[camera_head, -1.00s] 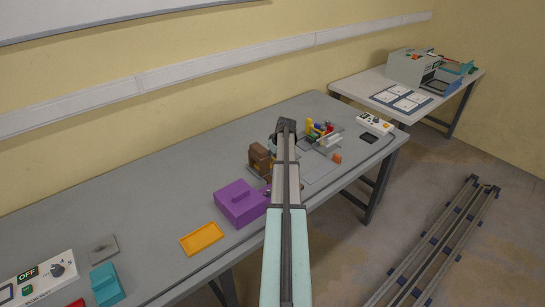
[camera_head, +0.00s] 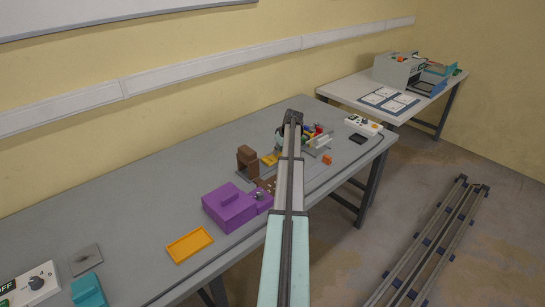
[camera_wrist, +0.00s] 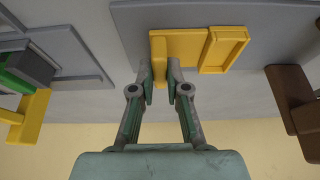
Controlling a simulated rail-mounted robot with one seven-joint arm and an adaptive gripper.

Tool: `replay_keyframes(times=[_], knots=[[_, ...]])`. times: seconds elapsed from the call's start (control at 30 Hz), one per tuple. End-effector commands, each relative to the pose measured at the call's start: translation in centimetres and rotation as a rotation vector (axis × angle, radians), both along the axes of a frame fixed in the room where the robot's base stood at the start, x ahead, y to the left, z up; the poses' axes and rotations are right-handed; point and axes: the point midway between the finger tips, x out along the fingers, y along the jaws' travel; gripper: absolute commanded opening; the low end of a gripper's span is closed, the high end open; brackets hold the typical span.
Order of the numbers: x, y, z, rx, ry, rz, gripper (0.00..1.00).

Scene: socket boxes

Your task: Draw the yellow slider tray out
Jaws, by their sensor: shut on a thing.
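The yellow slider tray (camera_wrist: 223,50) shows in the wrist view as a shallow rimmed piece joined to a flat yellow plate, with an upright tab (camera_wrist: 158,55) at its left end. My gripper (camera_wrist: 160,70) is shut on this tab, one finger on each side. In the head view a small yellow part (camera_head: 269,159) shows between the brown blocks and my arm, and it looks like the same tray. My gripper's fingertips are hidden behind my arm there.
Brown blocks (camera_head: 247,160) stand left of the yellow part, near a purple lidded box (camera_head: 230,207). An orange tray (camera_head: 190,245) lies in front. Coloured parts (camera_head: 318,133) and a white control box (camera_head: 362,125) lie to the right. The grey bench (camera_head: 120,205) is clear behind the purple box.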

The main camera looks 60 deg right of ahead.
Motion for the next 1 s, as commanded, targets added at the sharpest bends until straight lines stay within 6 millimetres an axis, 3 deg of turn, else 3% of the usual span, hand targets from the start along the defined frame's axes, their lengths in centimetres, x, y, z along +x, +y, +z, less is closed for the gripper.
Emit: replay_keyframes(times=[0.17,0.2,0.27,0.67,1.0], knots=[[-0.1,-0.5,0.2,-0.012,0.001,-0.004,0.00],[-0.1,-0.5,0.2,-0.012,0.001,-0.004,0.18],[-0.1,-0.5,0.2,-0.012,0.001,-0.004,0.39],[-0.2,-0.2,0.5,-0.008,0.001,-0.002,0.40],[-2.1,0.3,5.3,-0.011,0.000,-0.003,0.40]])
